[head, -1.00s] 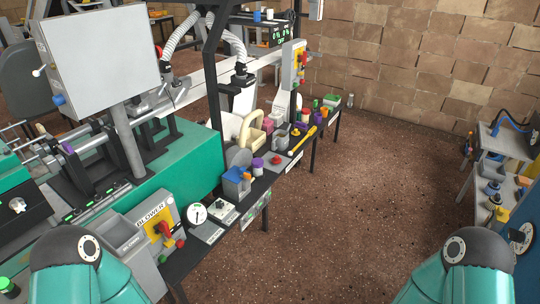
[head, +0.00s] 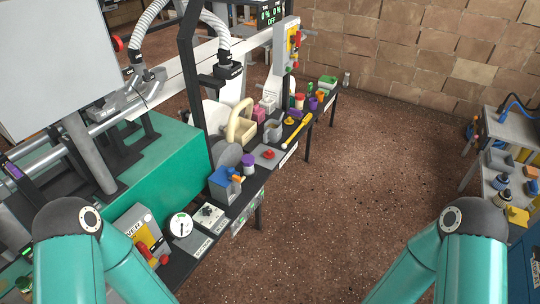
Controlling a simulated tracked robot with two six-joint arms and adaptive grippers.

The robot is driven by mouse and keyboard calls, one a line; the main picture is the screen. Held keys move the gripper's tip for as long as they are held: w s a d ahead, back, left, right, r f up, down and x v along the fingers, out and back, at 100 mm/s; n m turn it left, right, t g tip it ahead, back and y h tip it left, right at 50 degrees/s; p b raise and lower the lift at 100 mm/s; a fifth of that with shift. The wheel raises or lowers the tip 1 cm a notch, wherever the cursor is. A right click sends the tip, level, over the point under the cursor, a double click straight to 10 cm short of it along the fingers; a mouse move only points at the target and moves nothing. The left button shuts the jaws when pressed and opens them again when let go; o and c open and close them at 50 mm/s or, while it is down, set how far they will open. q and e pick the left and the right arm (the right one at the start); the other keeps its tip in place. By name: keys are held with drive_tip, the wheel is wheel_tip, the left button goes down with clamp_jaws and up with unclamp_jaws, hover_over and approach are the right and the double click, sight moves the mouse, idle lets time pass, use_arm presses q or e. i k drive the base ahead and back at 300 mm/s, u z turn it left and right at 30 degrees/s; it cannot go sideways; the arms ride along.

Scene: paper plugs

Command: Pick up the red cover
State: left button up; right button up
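A small round red piece (head: 268,154) sits on a flat grey plate on the narrow dark bench along the machine. Red also shows on the yellow-faced switch box (head: 293,46) on the post and on the blower switch (head: 152,254) at lower left. I cannot tell for sure which of these is the red cover. Only the upper parts of my two teal arms show, at the lower left and lower right. Both grippers are out of the picture, and nothing held is visible.
The bench carries a dial gauge (head: 181,225), a blue holder (head: 224,185), a grey mug (head: 273,131) and a yellow-handled tool (head: 298,130). A green machine (head: 165,165) stands at left. A grey shelf cart (head: 503,133) stands at right. The brown floor (head: 345,190) between is clear.

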sight(268, 154)
drive_tip(key=u, duration=1.1)
drive_tip(key=i, duration=0.1)
drive_tip(key=z, duration=2.35)
drive_tip(key=i, duration=4.35)
drive_tip(key=u, duration=1.85)
